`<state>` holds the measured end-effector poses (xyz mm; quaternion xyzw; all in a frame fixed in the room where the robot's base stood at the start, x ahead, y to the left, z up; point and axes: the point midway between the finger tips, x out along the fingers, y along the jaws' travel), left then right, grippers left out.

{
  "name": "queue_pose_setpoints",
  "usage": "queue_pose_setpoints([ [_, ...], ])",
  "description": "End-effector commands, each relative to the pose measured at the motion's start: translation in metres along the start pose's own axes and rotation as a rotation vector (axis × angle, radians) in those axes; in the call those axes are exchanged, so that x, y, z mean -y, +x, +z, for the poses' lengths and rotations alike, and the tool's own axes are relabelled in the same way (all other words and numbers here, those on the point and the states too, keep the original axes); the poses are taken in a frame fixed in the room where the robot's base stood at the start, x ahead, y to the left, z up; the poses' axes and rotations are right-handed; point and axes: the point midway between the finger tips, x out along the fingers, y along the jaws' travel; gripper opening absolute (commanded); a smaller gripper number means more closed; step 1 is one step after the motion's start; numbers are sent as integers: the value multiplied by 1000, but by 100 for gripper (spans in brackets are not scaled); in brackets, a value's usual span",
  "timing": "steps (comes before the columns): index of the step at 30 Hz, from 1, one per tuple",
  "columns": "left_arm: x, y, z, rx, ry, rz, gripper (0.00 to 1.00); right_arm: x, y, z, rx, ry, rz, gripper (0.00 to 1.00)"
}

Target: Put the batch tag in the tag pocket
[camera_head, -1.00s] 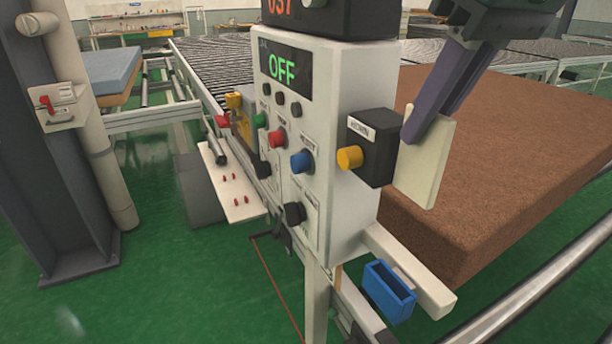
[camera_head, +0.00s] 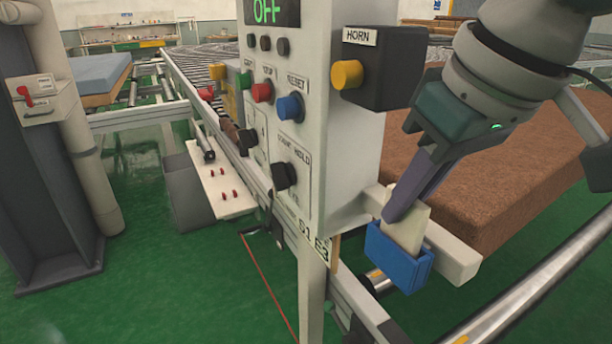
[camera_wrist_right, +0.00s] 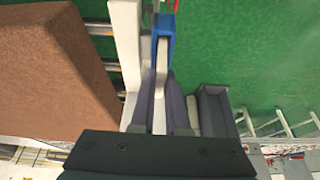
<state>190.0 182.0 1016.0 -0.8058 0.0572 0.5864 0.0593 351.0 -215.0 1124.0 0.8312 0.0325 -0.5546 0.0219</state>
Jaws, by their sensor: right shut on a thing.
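The batch tag (camera_head: 408,228) is a thin cream plate. My right gripper (camera_head: 398,205) is shut on its upper part and holds it upright, slightly tilted. The tag pocket (camera_head: 400,271) is a small blue open-topped box on the pale bracket beside the control post. The tag's lower end is at the pocket's mouth and appears to be inside, hidden by the front wall. In the right wrist view the tag (camera_wrist_right: 161,62) runs from between the fingers to the blue pocket (camera_wrist_right: 164,27). My left gripper is not in view.
The grey control box (camera_head: 345,150) with its buttons and black horn unit (camera_head: 395,65) stands close left of my right gripper. The pale bracket arm (camera_head: 455,255) sticks out beside the pocket. A brown mattress (camera_head: 530,175) lies behind on the conveyor.

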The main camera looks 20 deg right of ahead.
Motion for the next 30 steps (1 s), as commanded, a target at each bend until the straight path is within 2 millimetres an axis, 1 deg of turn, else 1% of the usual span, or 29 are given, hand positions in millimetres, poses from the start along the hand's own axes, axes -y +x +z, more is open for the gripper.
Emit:
queue_pose_setpoints([
  [4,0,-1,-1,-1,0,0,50,0,-2,-1,-1,0,0,0],
  [10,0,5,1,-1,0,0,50,0,3,1,-2,0,1,0],
  [11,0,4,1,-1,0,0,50,0,2,0,-1,0,1,16],
  [18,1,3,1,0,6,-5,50,0,1,0,-1,0,1,43],
  [26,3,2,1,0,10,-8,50,0,0,0,0,0,1,43],
  [29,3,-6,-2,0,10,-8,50,0,-7,-2,0,1,0,43],
  [30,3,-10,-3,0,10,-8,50,0,-14,-3,-1,-1,1,43],
])
